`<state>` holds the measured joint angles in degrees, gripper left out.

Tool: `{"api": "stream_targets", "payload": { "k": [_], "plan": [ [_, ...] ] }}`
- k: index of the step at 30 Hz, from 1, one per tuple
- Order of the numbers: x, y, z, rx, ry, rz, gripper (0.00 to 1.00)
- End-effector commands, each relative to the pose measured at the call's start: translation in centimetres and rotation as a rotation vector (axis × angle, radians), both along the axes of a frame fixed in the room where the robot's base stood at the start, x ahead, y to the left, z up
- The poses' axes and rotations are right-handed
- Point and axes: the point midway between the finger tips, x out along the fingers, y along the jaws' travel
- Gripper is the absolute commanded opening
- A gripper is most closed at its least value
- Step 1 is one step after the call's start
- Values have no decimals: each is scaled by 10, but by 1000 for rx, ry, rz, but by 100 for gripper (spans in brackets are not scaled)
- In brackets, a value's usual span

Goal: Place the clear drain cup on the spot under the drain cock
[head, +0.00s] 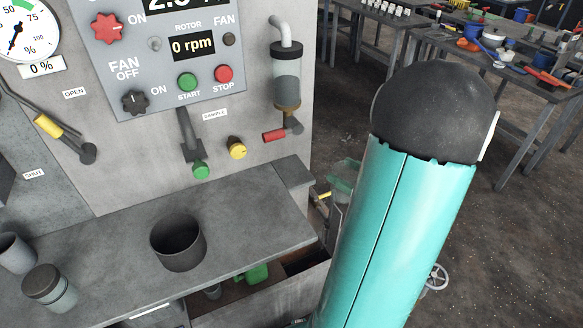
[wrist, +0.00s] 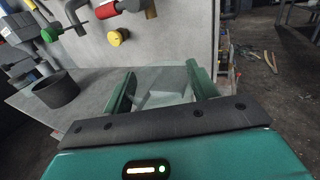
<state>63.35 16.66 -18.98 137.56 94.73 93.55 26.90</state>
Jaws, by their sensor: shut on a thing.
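The drain cock with a red handle (head: 280,133) hangs under a clear bowl (head: 287,80) on the panel's right side. Its red handle also shows at the top of the wrist view (wrist: 105,10). My gripper (wrist: 163,78) has its two green fingers apart, with a faint, see-through shape between them that looks like the clear drain cup (wrist: 165,97). The cup's outline is hard to make out.
A dark open cup (head: 178,243) stands on the bench, also in the wrist view (wrist: 57,90). A lidded jar (head: 50,288) and a grey cup (head: 15,253) stand at the left. A yellow knob (head: 237,148) and green-tipped spout (head: 200,170) stick out above the bench.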

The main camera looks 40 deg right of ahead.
Motion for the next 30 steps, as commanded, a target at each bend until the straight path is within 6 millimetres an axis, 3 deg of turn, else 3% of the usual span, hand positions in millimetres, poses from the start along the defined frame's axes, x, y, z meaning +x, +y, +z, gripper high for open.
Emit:
{"api": "stream_targets", "payload": {
  "k": [18,29,30],
  "plan": [
    [140,19,1,0,-2,10,37],
    [179,21,1,0,-2,8,37],
    [179,20,-7,4,1,5,37]
  ]
}}
